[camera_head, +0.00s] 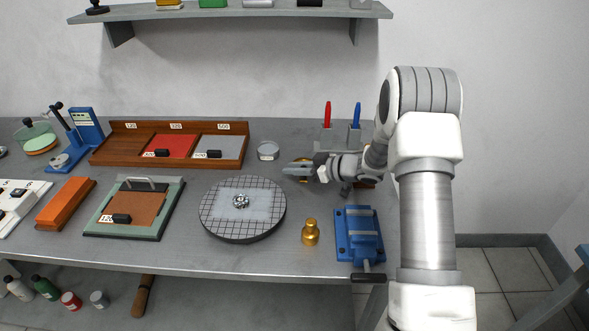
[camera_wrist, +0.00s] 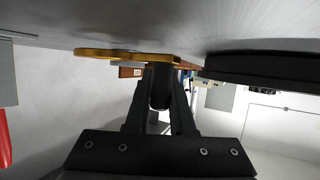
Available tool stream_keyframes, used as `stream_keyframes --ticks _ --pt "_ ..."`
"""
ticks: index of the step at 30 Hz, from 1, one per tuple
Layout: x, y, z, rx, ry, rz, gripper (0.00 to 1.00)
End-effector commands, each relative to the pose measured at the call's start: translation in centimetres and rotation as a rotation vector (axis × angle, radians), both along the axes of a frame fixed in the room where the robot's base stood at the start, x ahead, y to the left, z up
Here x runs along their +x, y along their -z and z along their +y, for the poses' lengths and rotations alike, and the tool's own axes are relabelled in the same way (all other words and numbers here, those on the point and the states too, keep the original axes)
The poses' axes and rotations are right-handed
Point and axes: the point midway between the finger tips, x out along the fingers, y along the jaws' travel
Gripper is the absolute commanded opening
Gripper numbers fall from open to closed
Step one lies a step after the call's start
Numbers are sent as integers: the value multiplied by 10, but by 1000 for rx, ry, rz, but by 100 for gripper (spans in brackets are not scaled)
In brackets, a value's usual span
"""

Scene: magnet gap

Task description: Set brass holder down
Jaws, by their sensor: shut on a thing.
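My gripper (camera_head: 300,170) is at the back of the bench, right of the round gridded plate (camera_head: 243,236). It is shut on the brass holder (camera_head: 303,160), of which only small parts show around the fingers in the head view. In the wrist view the brass holder (camera_wrist: 105,54) is a flat, rounded gold piece at the tips of my gripper (camera_wrist: 162,68). It looks close to the grey bench surface, but I cannot tell whether it touches.
A brass knobbed piece (camera_head: 310,233) stands between the round plate and a blue vise (camera_head: 359,236). A clear round dish (camera_head: 268,150) is left of my gripper. Red (camera_head: 327,114) and blue (camera_head: 356,115) handles stand behind it. Bare bench shows around the brass knobbed piece.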

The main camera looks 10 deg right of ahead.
Motion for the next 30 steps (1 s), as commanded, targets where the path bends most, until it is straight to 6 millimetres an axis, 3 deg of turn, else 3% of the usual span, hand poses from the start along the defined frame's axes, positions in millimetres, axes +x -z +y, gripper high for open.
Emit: stream_keyframes --ticks 15,16,21,30 --pt "0 13 0 0 1 2 0" --pt "-1 14 0 0 1 3 23" --pt "-1 16 0 -1 1 6 52" --pt "-2 16 0 -1 0 10 52"
